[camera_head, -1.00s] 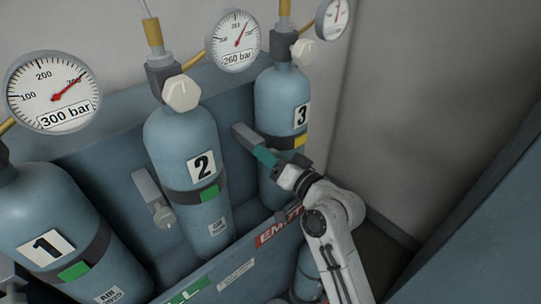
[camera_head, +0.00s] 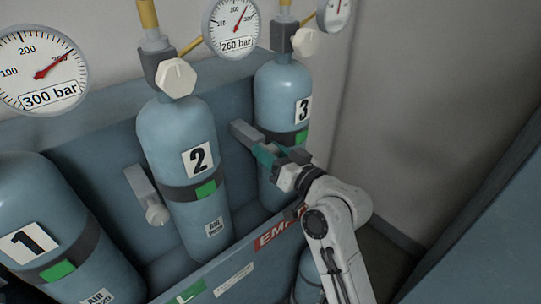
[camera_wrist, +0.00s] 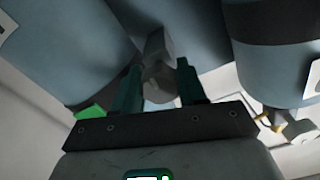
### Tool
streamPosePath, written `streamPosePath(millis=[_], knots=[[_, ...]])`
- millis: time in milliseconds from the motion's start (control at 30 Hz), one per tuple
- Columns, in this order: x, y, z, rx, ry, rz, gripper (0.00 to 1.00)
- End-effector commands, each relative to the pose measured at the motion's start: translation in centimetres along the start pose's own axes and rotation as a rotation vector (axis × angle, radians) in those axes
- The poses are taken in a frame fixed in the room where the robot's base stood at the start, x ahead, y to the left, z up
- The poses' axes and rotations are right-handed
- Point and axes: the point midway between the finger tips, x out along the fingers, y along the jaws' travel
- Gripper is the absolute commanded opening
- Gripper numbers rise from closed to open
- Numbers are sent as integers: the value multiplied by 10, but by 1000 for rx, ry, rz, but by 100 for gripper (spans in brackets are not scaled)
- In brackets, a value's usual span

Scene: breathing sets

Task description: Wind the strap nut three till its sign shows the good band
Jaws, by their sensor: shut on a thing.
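Cylinder 3 (camera_head: 283,92) stands upright at the back of the rack, with a dark strap (camera_head: 273,136) around it. The strap's sign (camera_head: 301,138) shows green. My gripper (camera_head: 267,153) is at the left side of this cylinder, by the grey strap bracket (camera_head: 243,132). In the wrist view, its two teal fingers (camera_wrist: 159,75) are shut on strap nut three (camera_wrist: 157,88), a pale knob below the grey bracket (camera_wrist: 158,46). In the head view the fingers hide the nut.
Cylinder 2 (camera_head: 178,128) and cylinder 1 (camera_head: 25,195) stand to the left, with green strap signs. A free strap nut (camera_head: 156,214) sticks out between them. The rack's front edge (camera_head: 225,278) runs below my arm. A wall is at right.

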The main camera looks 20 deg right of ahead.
Motion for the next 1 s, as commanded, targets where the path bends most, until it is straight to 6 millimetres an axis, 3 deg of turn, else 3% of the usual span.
streamPosePath(millis=[133,167,233,600,1000], knots=[[0,0,0,2,-1,1,11],[0,0,0,2,-1,1,44],[0,0,0,2,-1,1,51],[-8,1,1,4,-2,2,52],[-79,2,1,4,0,3,52]])
